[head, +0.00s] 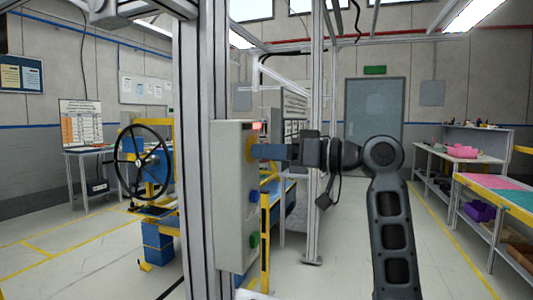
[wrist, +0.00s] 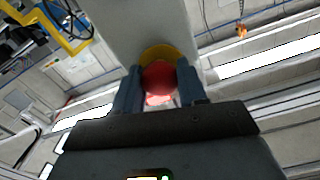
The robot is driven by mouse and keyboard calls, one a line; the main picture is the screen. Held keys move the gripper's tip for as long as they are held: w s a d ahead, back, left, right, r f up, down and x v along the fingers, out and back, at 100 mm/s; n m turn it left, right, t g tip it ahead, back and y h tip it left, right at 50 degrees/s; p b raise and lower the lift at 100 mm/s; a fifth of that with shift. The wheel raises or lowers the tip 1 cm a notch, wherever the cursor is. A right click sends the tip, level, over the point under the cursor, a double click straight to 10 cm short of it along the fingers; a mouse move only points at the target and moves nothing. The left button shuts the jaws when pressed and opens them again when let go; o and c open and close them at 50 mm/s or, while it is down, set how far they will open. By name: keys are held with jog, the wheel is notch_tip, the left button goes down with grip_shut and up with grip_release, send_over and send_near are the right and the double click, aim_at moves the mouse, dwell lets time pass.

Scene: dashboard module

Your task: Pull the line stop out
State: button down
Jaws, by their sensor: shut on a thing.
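The line stop is a red mushroom button (wrist: 158,80) with a yellow collar (wrist: 162,54), seen in the wrist view between my fingers. It sits on a grey control box (head: 232,195) fixed to an upright metal post. In the head view the yellow collar (head: 252,147) shows at the box's upper right side, and my fingers hide the button. My gripper (head: 262,151) reaches in from the right, level with it. In the wrist view my gripper (wrist: 158,88) has one blue finger on each side of the red button and is shut on it.
A blue button (head: 253,196) and a green button (head: 254,241) sit below on the same box side. A small red light (head: 257,126) shows at the box top. Metal posts stand close by; a workbench (head: 495,205) is at the right. Open floor lies between.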

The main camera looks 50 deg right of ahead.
jog(key=shift+s+d, duration=0.1)
jog(key=shift+s, duration=0.05)
jog(key=c, duration=0.6)
grip_release()
jog(key=shift+b+v, duration=0.45)
jog(key=shift+v, duration=3.45)
